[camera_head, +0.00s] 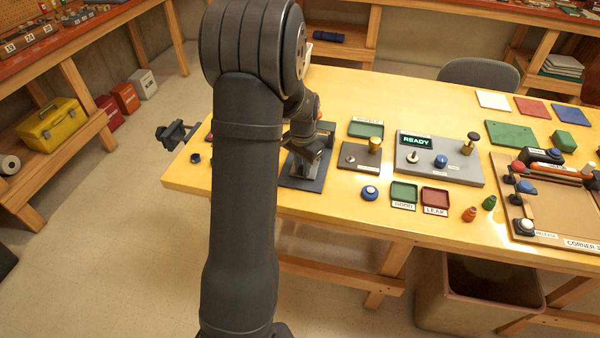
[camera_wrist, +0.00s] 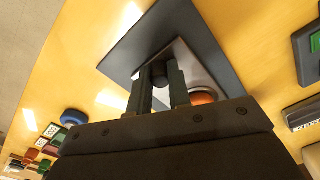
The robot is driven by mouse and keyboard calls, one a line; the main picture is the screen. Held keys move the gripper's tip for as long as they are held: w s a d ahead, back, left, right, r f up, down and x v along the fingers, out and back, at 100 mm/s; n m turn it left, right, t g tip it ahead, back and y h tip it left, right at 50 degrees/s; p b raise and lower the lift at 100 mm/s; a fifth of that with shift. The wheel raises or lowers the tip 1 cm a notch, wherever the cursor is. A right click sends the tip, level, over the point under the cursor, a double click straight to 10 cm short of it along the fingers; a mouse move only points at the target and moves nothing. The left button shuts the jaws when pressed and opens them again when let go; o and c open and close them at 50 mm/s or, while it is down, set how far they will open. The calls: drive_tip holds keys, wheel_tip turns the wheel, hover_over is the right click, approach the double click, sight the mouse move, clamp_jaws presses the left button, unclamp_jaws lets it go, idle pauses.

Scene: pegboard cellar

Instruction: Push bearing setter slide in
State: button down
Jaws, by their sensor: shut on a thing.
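The bearing setter appears to be the dark plate (camera_head: 300,183) at the left part of the bench, mostly hidden behind my arm. In the wrist view its dark base (camera_wrist: 122,62) carries a lighter grey part (camera_wrist: 196,68). My gripper (camera_head: 311,158) is over this plate. In the wrist view my gripper (camera_wrist: 160,86) is shut on a small dark knob (camera_wrist: 159,70) at the grey part. An orange-red round piece (camera_wrist: 203,97) sits right of the fingers. How far in the slide sits cannot be told.
A dark clamp (camera_head: 175,132) is at the left bench edge.

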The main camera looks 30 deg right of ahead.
drive_tip(key=w+d, duration=0.5)
drive_tip(key=shift+w+d+r, duration=0.1)
drive_tip(key=shift+w+d, duration=0.15)
drive_tip(key=c, duration=1.3)
unclamp_jaws()
drive_tip(key=shift+w, duration=0.1)
drive_tip(key=shift+c, duration=0.2)
drive_tip(key=shift+r, duration=0.1)
wheel_tip(320, 180, up, 17)
drive_tip(key=shift+r, duration=0.1)
